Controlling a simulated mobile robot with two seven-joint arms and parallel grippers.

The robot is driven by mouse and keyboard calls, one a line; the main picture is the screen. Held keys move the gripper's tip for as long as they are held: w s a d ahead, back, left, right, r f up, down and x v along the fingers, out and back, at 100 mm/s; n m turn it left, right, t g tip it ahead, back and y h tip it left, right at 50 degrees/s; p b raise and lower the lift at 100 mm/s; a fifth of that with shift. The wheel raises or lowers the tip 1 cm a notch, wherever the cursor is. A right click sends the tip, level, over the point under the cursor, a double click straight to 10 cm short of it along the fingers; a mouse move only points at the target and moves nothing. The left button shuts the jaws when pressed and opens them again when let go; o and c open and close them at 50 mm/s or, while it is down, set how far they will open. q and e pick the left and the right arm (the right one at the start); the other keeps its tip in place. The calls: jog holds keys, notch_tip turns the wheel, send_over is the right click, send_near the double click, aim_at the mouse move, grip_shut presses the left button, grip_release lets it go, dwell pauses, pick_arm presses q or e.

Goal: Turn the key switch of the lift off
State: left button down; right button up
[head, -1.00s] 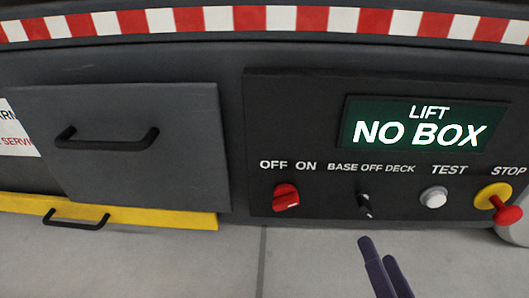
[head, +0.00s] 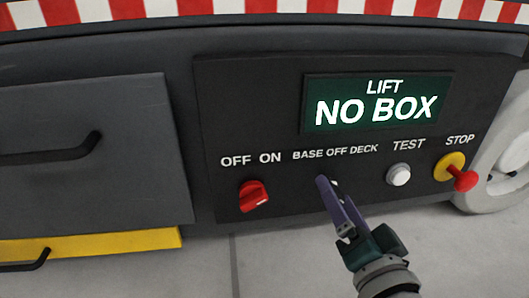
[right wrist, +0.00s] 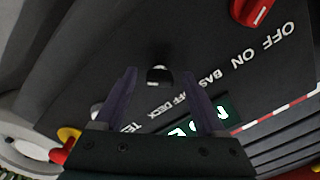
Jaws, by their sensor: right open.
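The lift's key switch (right wrist: 158,75), labelled BASE OFF DECK, is a small dark switch with a lighter metal part on the black panel (head: 225,100). In the head view my right gripper covers most of it. My right gripper (head: 328,182) is open and empty, its two purple fingers pointing at the panel. In the right wrist view the switch shows in the gap between the fingertips, beyond them; I cannot tell whether they touch it. My left gripper is not in view.
A red OFF/ON knob (head: 253,196) sits left of the switch. A white TEST button (head: 398,174) and a red STOP knob (head: 466,180) on a yellow base are to its right. The display (head: 376,104) reads LIFT NO BOX. A grey drawer (head: 90,150) stands at left.

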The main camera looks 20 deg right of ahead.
jog(key=shift+d, duration=0.15)
jog(key=c, duration=0.4)
grip_shut()
